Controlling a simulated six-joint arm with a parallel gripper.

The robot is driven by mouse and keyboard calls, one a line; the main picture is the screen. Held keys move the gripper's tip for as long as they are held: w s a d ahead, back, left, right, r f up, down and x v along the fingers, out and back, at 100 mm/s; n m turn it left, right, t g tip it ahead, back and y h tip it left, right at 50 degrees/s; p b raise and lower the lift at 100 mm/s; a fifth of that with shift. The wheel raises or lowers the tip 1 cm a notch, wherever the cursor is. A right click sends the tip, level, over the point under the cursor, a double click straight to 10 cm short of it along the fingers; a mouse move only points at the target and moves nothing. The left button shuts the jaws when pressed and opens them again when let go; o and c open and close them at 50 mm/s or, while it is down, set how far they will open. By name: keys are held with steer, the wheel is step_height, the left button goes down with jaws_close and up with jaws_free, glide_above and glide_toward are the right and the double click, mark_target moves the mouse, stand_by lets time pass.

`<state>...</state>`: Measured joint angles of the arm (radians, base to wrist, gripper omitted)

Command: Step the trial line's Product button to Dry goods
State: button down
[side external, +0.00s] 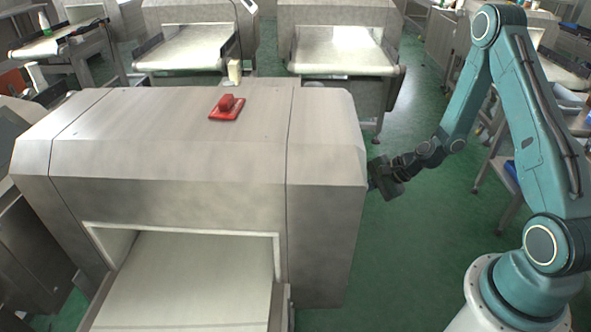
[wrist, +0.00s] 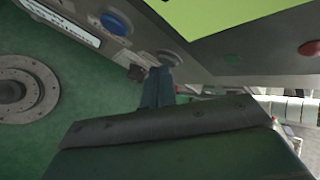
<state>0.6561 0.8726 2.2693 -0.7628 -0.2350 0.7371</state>
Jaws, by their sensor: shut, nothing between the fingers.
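In the side view my gripper (side external: 372,184) is at the right end of the large steel metal detector (side external: 200,155), level with its side. The wrist view shows a grey panel with a blue round button (wrist: 116,22), a grey round button (wrist: 168,57) and a bright green screen (wrist: 225,15). The shut, empty fingers (wrist: 158,82) appear just below the grey button; whether they touch it I cannot tell. The label strip (wrist: 62,20) beside the blue button is too small to read. I cannot tell which button is Product. The panel face is hidden in the side view.
A red button (wrist: 309,48) is at the wrist view's right edge. A red block on a red plate (side external: 227,107) sits on the detector's top. More conveyor machines (side external: 340,50) stand behind. Green floor (side external: 420,240) is open between the detector and my base.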

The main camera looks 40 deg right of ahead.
steer(key=shift+s+d, duration=0.1)
stand_by(0.3)
steer(key=shift+s+d, duration=0.45)
steer(key=shift+s, duration=0.05)
steer(key=shift+d, duration=0.1)
steer(key=shift+s+d, duration=1.65)
steer(key=shift+s, duration=0.1)
steer(key=shift+r, duration=0.1)
